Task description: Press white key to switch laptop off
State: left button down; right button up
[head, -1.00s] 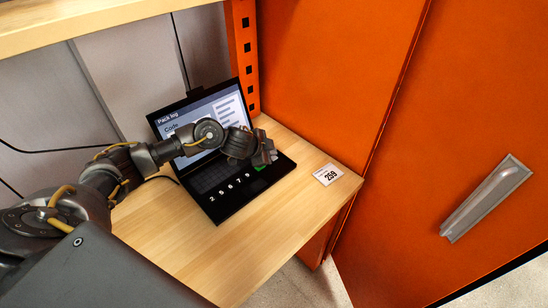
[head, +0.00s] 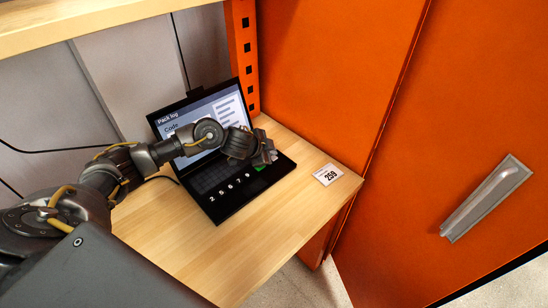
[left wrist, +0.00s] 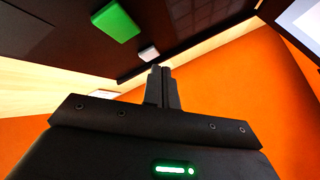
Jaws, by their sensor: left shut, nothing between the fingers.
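The laptop (head: 217,206) stands open on the wooden shelf, its screen (head: 225,105) lit with "Pack log" and "Code". My left gripper (head: 270,153) is over the right part of its keyboard and hides some of it. In the left wrist view the shut, empty fingers (left wrist: 161,70) point at the dark laptop deck. The small white key (left wrist: 149,54) is just beyond the fingertips, slightly left; I cannot tell whether they touch. A larger green key (left wrist: 117,22) is further left, and partly shows in the head view (head: 260,168). The white key is hidden in the head view. My right gripper is not in view.
A small card reading 259 (head: 327,175) lies on the shelf (head: 262,235) right of the laptop. An orange panel (head: 320,70) rises close behind and right. Another shelf (head: 90,22) hangs above. The shelf front is clear. A cable runs behind the laptop.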

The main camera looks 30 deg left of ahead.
pick_arm(q)
jog(key=shift+f, duration=0.1)
jog(key=shift+f, duration=0.5)
dwell(0.6)
jog(key=shift+r+p, duration=0.6)
jog(key=shift+r, duration=0.05)
notch_tip(320, 180, up, 6)
jog(key=p, duration=0.6)
jog(key=shift+p, duration=0.4)
